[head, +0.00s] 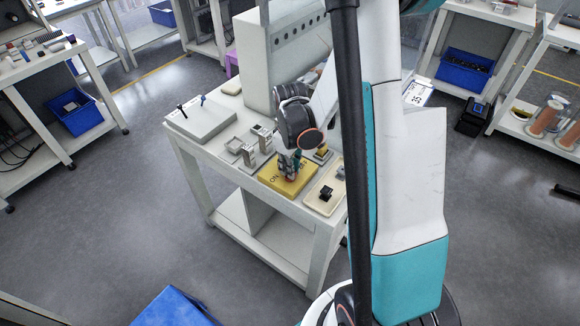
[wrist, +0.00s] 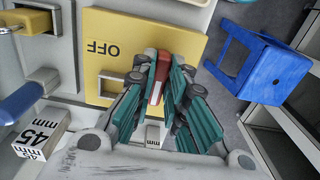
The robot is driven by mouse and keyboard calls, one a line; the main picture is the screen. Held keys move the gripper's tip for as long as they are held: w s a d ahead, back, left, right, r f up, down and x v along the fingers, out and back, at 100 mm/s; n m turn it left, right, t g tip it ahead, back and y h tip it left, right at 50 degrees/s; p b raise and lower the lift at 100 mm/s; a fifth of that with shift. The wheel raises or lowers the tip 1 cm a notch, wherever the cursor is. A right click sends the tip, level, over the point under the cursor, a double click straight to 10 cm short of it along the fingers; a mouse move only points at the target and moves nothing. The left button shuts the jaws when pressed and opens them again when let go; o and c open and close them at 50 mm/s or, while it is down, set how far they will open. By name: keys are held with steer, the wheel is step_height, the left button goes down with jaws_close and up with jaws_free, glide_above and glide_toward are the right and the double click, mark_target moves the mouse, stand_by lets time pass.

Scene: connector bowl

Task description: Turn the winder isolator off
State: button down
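The winder isolator is a yellow panel (head: 273,184) on the bench, with a red handle (head: 292,178) near its middle. Lettering that reads ON shows on the panel's left part in the head view. In the wrist view the yellow panel (wrist: 190,30) carries the word OFF, upside down, left of the red handle (wrist: 154,75). My gripper (head: 291,166) points down at the panel. In the wrist view its teal fingers (wrist: 160,80) lie close on both sides of the red handle and appear closed on it. They hide the handle's lower part and some of the panel.
On the white bench (head: 225,175), a grey box with two levers (head: 203,118) and small 45 mm blocks (head: 249,155) stand left of the panel. A cream tray (head: 315,200) with a black part lies right. A blue stool (wrist: 258,65) stands on the floor beyond the bench edge.

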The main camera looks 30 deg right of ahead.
steer(key=shift+m, duration=0.3)
steer(key=m+b, duration=0.1)
steer(key=m, duration=0.2)
steer(key=shift+m, duration=0.3)
steer(key=m+b, duration=0.1)
steer(key=m, duration=0.3)
steer(key=shift+m, duration=0.3)
steer(key=m, duration=0.4)
steer(key=shift+b, duration=0.4)
steer(key=shift+m, duration=2.5)
steer(key=c, duration=1.6)
jaws_free()
